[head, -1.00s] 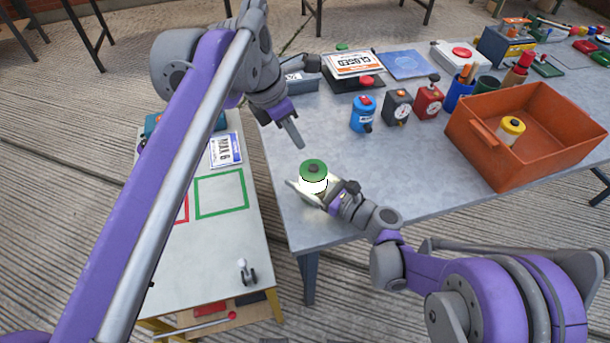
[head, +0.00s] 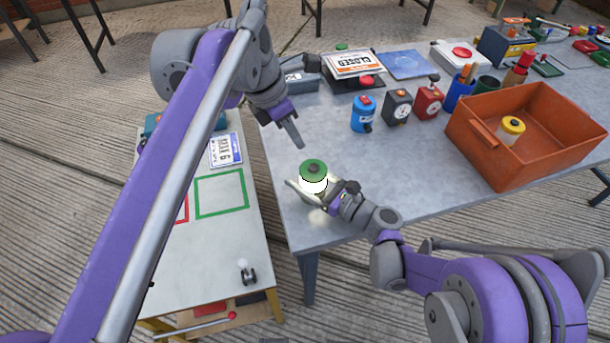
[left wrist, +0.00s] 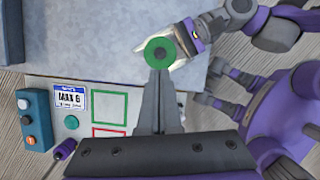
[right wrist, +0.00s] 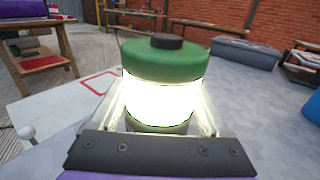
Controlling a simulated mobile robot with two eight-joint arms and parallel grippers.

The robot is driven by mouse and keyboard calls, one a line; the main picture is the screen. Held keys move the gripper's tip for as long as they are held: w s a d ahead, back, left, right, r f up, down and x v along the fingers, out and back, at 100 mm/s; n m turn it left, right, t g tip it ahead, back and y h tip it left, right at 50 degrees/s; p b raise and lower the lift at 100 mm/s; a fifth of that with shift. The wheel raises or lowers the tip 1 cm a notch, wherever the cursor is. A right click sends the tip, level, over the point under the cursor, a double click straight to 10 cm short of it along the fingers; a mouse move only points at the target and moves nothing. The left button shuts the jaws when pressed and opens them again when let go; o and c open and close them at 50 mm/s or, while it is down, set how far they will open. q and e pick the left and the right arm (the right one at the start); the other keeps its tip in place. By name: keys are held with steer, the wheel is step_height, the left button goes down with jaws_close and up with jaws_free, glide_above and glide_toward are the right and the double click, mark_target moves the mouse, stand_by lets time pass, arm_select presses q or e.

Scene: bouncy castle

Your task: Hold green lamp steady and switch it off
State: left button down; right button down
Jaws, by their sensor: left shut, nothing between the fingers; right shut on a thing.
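The green lamp (head: 313,184) stands upright on the grey table near its front left corner. It has a green cap with a dark button on top, and its white body glows brightly in the right wrist view (right wrist: 160,95). My right gripper (head: 306,192) is shut on the lamp's body, one finger on each side. My left gripper (head: 298,142) is shut and empty, up and to the left of the lamp in the head view. In the left wrist view, its closed fingertips (left wrist: 159,75) appear just below the lamp's green cap (left wrist: 160,52).
An orange crate (head: 560,115) holding a yellow lamp (head: 511,130) stands on the right. A blue canister (head: 362,114), a black timer (head: 397,107) and a red timer (head: 428,102) stand behind the lamp. A lower side table (head: 205,265) with coloured outlines is at left.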

mark_target(309, 172)
stand_by(0.3)
arm_select(q)
steer(key=shift+w+d+f+m+t+h, duration=0.15)
steer(key=shift+d+f+m+t+h, duration=0.3)
steer(key=shift+f+t, duration=0.65)
steer(key=shift+w+d+f+m+t+h, duration=0.2)
steer(key=shift+d+f+m+t, duration=0.3)
steer(key=shift+f+m+t, duration=0.65)
steer(key=shift+w+d+f+m+t+h, duration=0.2)
steer(key=shift+d+f+m+t, duration=0.3)
steer(key=shift+f, duration=1)
steer(key=shift+f, duration=0.15)
